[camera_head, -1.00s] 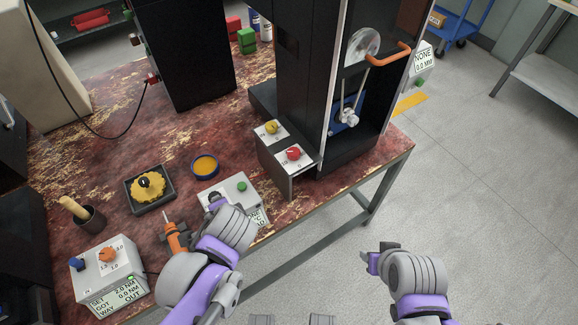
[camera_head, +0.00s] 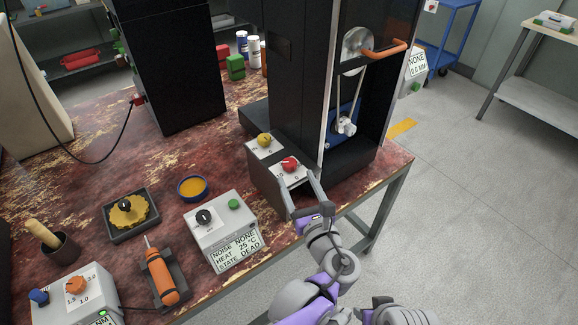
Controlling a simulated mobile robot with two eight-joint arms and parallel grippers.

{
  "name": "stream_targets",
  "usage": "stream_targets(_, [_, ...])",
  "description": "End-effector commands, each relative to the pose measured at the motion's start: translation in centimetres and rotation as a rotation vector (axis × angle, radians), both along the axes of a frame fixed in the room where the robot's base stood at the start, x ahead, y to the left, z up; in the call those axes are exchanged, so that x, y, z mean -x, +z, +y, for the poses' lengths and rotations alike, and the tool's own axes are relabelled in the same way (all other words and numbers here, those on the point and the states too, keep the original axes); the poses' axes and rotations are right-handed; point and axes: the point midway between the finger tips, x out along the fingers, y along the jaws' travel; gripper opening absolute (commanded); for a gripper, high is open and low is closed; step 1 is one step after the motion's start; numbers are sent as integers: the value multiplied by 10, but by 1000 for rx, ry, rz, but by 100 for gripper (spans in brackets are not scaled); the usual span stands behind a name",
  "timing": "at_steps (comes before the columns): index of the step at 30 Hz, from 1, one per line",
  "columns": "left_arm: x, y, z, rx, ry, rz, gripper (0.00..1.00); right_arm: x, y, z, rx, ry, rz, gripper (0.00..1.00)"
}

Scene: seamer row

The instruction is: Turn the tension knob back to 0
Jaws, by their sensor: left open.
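A red knob (camera_head: 290,164) sits on a white scaled plate (camera_head: 291,178) on top of a dark box at the foot of the black machine. A yellow knob (camera_head: 265,140) sits on a similar plate just behind it. I cannot read which knob is labelled tension. My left gripper (camera_head: 299,184) is open, its two fingers apart just in front of the red knob; I see no contact with it. My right gripper (camera_head: 368,312) is at the bottom edge, partly out of view, and its fingers do not show clearly.
A grey display box (camera_head: 224,238) with a black knob stands left of my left gripper. An orange-handled tool (camera_head: 162,275) lies in a holder. A second box (camera_head: 74,303) has an orange knob. A yellow gear-like part (camera_head: 129,210) and an orange-topped dish (camera_head: 193,188) lie behind.

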Motion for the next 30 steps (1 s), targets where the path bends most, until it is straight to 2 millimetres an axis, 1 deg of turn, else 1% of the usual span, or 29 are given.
stream_targets(1, [-11,-1,5,0,5,0,74,0,-2,0,0,0,1,45])
stream_targets(3, [-24,-1,9,0,4,1,74,0,-4,0,0,0,1,45])
stream_targets(9, [-51,-1,17,3,2,1,74,0,-7,0,0,0,2,45])
stream_targets(15, [-61,-1,20,3,1,1,74,0,-8,0,0,0,3,45])
stream_targets(22, [-61,0,20,3,0,1,74,0,-8,0,0,0,3,45])
stream_targets(23, [-61,0,20,3,0,1,71,0,-8,0,0,0,3,45])
stream_targets(24, [-61,0,20,3,0,1,63,0,-8,0,0,0,3,45])
stream_targets(26, [-61,0,20,3,0,1,53,0,-8,0,0,0,3,45])
stream_targets(30, [-61,0,20,3,0,1,27,0,-8,0,0,0,3,45])
